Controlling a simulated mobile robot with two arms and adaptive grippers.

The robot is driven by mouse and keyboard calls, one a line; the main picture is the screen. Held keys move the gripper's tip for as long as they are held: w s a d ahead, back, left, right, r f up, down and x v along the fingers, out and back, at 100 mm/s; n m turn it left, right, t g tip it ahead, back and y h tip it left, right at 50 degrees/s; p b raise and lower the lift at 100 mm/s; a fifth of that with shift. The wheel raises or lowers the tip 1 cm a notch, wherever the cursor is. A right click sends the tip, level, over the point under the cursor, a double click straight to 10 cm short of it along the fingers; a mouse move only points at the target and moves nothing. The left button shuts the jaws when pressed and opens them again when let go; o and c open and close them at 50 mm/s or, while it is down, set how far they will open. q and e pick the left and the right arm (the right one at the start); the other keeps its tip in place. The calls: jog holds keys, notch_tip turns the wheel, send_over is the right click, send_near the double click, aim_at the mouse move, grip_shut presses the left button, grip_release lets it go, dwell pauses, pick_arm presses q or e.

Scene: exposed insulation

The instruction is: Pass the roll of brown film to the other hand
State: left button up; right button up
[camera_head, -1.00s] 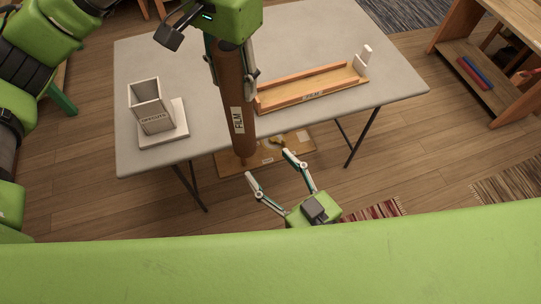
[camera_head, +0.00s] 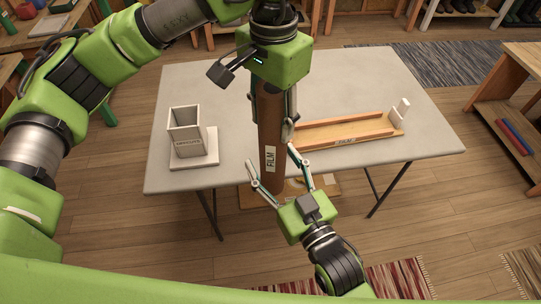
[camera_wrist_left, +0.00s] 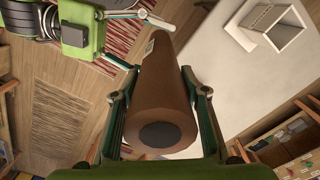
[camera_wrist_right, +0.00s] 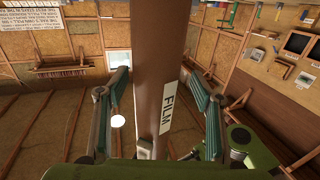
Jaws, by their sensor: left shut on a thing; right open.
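The roll of brown film (camera_head: 270,130) hangs upright, with a white FILM label on its lower part. My left gripper (camera_head: 274,110) is shut on its upper part from above. The left wrist view shows the roll's round end (camera_wrist_left: 160,128) between the two fingers. My right gripper (camera_head: 280,170) is open below, its fingers pointing up on either side of the roll's lower end. In the right wrist view the roll (camera_wrist_right: 155,80) stands between the open fingers, with gaps on both sides.
A grey table (camera_head: 300,90) stands behind the grippers. On it are a wooden tray (camera_head: 345,134) labelled FILM at the right and a white offcuts box (camera_head: 187,130) at the left. A shelf (camera_head: 515,130) stands at the far right. Striped rugs lie on the floor.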

jog(key=shift+x, duration=0.85)
jog(key=shift+s, duration=0.1)
jog(key=c, duration=1.3)
pick_arm(q)
jog(key=o, duration=1.2)
pick_arm(e)
jog(key=shift+r, duration=0.1)
jog(key=shift+c, duration=0.7)
pick_arm(q)
jog(key=shift+r, duration=0.1)
